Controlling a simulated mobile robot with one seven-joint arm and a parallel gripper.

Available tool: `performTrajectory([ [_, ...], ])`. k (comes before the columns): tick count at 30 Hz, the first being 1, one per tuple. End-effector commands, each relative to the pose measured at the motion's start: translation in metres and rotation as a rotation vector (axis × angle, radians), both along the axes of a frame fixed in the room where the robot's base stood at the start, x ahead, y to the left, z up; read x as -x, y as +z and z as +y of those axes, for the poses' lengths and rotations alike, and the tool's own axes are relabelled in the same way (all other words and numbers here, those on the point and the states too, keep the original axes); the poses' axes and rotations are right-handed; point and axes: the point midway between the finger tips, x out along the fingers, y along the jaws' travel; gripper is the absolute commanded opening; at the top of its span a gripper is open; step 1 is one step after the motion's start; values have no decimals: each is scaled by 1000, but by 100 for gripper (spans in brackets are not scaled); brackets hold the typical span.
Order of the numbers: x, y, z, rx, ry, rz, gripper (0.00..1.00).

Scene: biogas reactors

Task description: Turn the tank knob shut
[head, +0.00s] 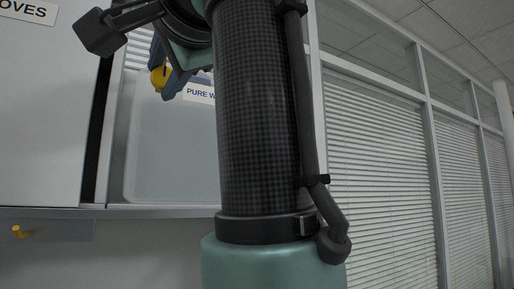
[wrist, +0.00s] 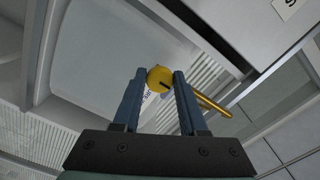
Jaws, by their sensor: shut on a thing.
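The tank knob (head: 160,77) is a yellow round knob on the pale translucent tank (head: 170,150), near the "PURE W…" label in the head view. In the wrist view the knob (wrist: 159,79) sits between my two blue fingertips and shows a dark slot-like mark on its face. My gripper (wrist: 160,84) is shut on the knob, with one finger on each side. In the head view my gripper (head: 162,72) is partly hidden behind my arm. The right part of the tank and its label are hidden by my arm there.
A white cabinet (head: 45,120) with a label ending in "OVES" stands left of the tank. A ledge (head: 150,212) runs beneath them, with a small yellow handle (head: 20,232) below it. A yellow rod (wrist: 212,106) shows beside my right finger. Windows with blinds (head: 380,160) stand at the right.

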Motion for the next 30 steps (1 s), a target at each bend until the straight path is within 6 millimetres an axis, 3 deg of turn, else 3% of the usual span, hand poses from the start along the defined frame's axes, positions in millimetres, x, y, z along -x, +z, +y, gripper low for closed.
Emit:
performTrajectory([
  [3, 0, 1, -1, -3, -1, -3, 0],
  [4, 0, 1, -1, -2, -1, -3, 44],
  [9, 0, 1, 0, -2, -1, -2, 71],
  [20, 5, 0, -3, 0, 0, -3, 71],
  [30, 59, -2, -39, 0, -1, -7, 71],
])
